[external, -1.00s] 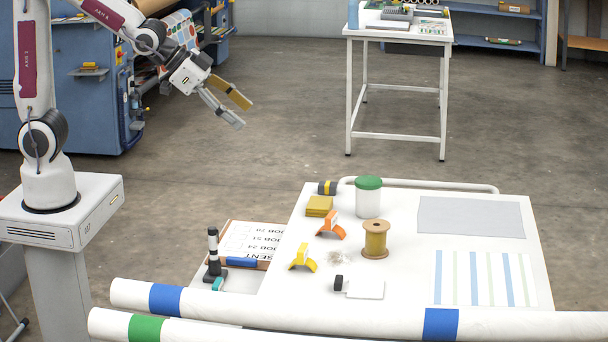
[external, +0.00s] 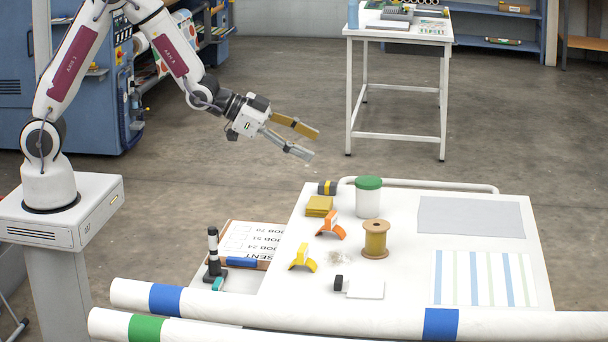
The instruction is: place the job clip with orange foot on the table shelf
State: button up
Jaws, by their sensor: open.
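The job clip with orange foot (external: 331,226) stands on the white table (external: 420,276), left of the wooden spool. A similar clip with a yellow foot (external: 303,258) stands just in front of it to the left. My gripper (external: 308,143) is open and empty, held in the air above and behind the table's back left corner, well apart from the clips. A lower side shelf (external: 240,282) at the table's left carries a clipboard; whether this is the table shelf I cannot tell.
A green-lidded jar (external: 368,198), a thread spool (external: 375,240) and a stack of yellow pads (external: 319,206) stand close to the orange-footed clip. A clipboard (external: 252,242) and a black-and-white upright tool (external: 213,250) occupy the side shelf. White rolls (external: 300,312) cross the front.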

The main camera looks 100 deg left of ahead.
jog(key=w+a+f+t+h, duration=0.1)
jog(key=a+f, duration=0.1)
jog(key=f, duration=0.3)
jog(key=w+a+f+t, duration=0.2)
jog(key=f, duration=0.4)
jog(key=t, duration=0.2)
send_near(331, 219)
jog(key=shift+n+h, duration=0.4)
jog(key=w+a, duration=0.2)
jog(key=a, duration=0.1)
jog(key=shift+w+a+f, duration=0.1)
jog(key=shift+w+f, duration=0.05)
jog(key=shift+w, duration=0.2)
jog(key=shift+s+f+t, duration=0.3)
jog(key=shift+s+f, duration=0.1)
jog(key=shift+s, duration=0.05)
jog(key=shift+w, duration=0.15)
jog(key=shift+w, duration=1.2)
jog(key=shift+w+f, duration=0.25)
jog(key=shift+w, duration=0.45)
jog(key=shift+w+f, duration=0.2)
jog(key=shift+w, duration=1.7)
